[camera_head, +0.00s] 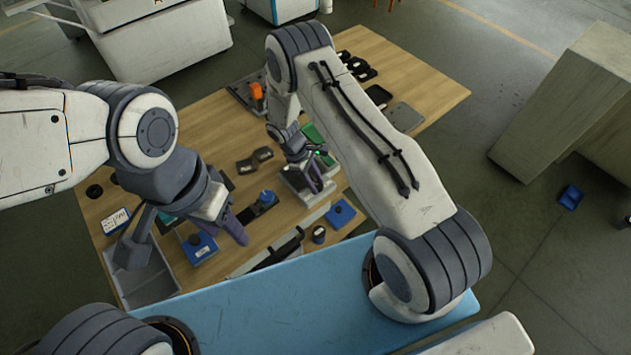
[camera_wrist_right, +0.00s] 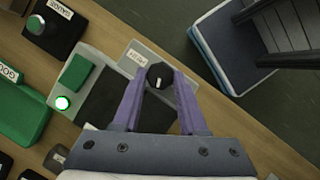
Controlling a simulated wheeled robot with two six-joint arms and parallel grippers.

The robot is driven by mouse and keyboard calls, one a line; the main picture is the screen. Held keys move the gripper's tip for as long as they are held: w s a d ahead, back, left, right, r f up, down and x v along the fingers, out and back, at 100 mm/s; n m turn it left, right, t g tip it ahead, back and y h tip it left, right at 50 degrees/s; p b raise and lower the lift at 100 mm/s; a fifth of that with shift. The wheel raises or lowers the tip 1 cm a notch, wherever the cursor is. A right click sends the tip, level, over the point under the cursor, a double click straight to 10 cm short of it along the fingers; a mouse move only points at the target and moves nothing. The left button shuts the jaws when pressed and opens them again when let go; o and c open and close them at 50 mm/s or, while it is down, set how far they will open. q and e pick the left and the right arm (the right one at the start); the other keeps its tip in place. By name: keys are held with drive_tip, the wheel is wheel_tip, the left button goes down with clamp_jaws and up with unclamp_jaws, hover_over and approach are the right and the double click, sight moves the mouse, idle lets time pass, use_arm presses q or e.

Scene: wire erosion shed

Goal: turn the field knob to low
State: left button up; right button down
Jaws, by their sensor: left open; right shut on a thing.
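The field knob (camera_wrist_right: 160,75) is a round black knob with a white pointer line. It sits on a light grey device with a label (camera_wrist_right: 136,58) beside the knob. My right gripper (camera_wrist_right: 160,80) is shut on the knob, with one purple finger on each side. In the head view my right gripper (camera_head: 313,178) is down at the grey device (camera_head: 297,195), and the knob is hidden there. My left gripper (camera_head: 190,243) is open and empty over the near left of the table, apart from the device.
A grey bin (camera_head: 143,283) and blue-based items (camera_head: 340,213) are on the wooden table.

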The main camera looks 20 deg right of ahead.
drive_tip(key=shift+s+a+n+t+h+b, duration=0.15)
drive_tip(key=shift+n+t+b, duration=0.4)
drive_tip(key=shift+n, duration=0.6)
drive_tip(key=shift+w+d+n+t+h+b, duration=0.15)
drive_tip(key=shift+n+t+b, duration=0.35)
drive_tip(key=shift+n, duration=0.65)
drive_tip(key=shift+s+a, duration=0.1)
drive_tip(key=shift+a, duration=0.05)
drive_tip(key=shift+c, duration=2.2)
unclamp_jaws()
drive_tip(key=shift+r, duration=0.1)
drive_tip(key=b+v, duration=0.2)
drive_tip(key=v, duration=0.8)
drive_tip(key=shift+a+r, duration=0.1)
